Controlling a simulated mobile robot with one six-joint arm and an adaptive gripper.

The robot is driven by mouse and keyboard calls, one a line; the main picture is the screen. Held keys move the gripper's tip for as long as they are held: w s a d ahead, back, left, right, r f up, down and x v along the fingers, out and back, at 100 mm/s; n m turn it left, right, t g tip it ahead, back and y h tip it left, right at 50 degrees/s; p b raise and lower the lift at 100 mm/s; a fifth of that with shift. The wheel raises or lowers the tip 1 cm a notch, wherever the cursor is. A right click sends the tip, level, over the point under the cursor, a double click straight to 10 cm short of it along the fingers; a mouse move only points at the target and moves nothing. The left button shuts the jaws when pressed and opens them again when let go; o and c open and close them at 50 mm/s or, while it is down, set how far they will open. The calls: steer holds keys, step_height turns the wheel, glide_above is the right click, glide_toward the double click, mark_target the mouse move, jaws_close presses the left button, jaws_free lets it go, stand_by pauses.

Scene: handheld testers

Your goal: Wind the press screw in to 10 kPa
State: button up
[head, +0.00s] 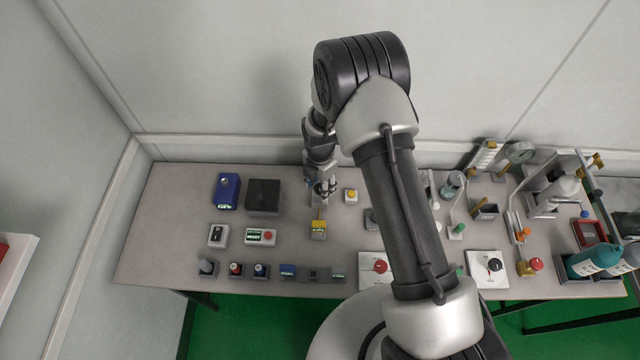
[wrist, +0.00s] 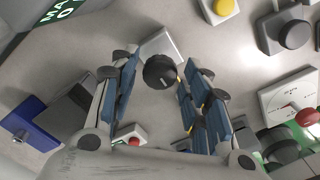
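A black round knob (wrist: 159,72), possibly the press screw, shows between my gripper's fingers (wrist: 155,88) in the wrist view, beside or on a pale grey block (wrist: 172,43). The fingers are open, one to each side. The left finger stands apart from the knob; I cannot tell whether the right one touches. In the head view my gripper (head: 322,192) points down just behind a yellow tester (head: 319,230) with a small green display, too small to read surely. The knob is hidden there. A dark edge with a green display (wrist: 65,8) is at the wrist view's upper left, its reading cut off.
A yellow button box (head: 350,195) is close on the right. A black box (head: 263,197) and a blue device (head: 228,190) are on the left. Small testers line the front edge; a dial gauge (head: 520,152) and stands crowd the right. The far-left tabletop is bare.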

steer(key=c, duration=0.8)
steer(key=shift+m, duration=0.3)
